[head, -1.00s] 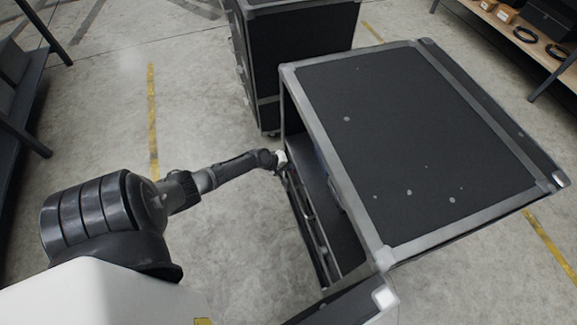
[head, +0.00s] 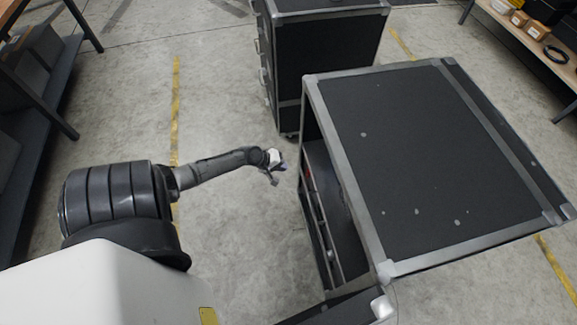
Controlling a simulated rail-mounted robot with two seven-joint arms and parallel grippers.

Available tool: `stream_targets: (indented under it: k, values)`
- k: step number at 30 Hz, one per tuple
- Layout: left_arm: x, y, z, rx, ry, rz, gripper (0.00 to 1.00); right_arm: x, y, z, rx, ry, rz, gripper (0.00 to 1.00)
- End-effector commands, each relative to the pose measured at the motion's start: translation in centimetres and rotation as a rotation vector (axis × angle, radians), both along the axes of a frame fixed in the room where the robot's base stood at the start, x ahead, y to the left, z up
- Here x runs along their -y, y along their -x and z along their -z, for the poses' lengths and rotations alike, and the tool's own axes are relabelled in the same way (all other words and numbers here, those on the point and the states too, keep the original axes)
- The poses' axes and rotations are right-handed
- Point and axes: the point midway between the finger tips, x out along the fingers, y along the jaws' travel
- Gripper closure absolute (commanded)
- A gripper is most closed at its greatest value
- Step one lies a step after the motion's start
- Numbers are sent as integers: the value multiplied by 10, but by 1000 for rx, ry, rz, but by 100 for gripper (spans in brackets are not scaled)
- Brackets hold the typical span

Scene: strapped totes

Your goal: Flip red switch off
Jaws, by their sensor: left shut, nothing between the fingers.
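My left gripper (head: 277,172) is at the end of the arm from the left, in front of the open side of a black flight case (head: 430,150). It is shut and empty, a little apart from the case. Inside the open side is a panel (head: 322,235) seen at a steep angle. A small red spot (head: 309,174) shows near the top of the panel, just right of the gripper; it may be the red switch, but its position cannot be told. My right gripper is not in view.
A second black case (head: 325,65) stands behind. Shelving with dark bins (head: 30,75) is at the left, and a wooden bench (head: 540,45) with small boxes is at the far right. An open lid or door (head: 345,308) juts out at the bottom. The floor around my left arm is clear.

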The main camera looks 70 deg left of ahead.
Motion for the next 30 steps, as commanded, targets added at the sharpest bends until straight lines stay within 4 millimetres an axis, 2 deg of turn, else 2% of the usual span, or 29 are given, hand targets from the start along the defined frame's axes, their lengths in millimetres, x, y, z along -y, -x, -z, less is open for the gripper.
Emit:
stream_targets:
  k: [6, 30]
  values:
    - [-1, 8, -12, 0, 0, 0, 100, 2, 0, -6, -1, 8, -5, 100]
    - [-2, 9, -13, 1, -6, 6, 100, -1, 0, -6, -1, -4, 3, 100]
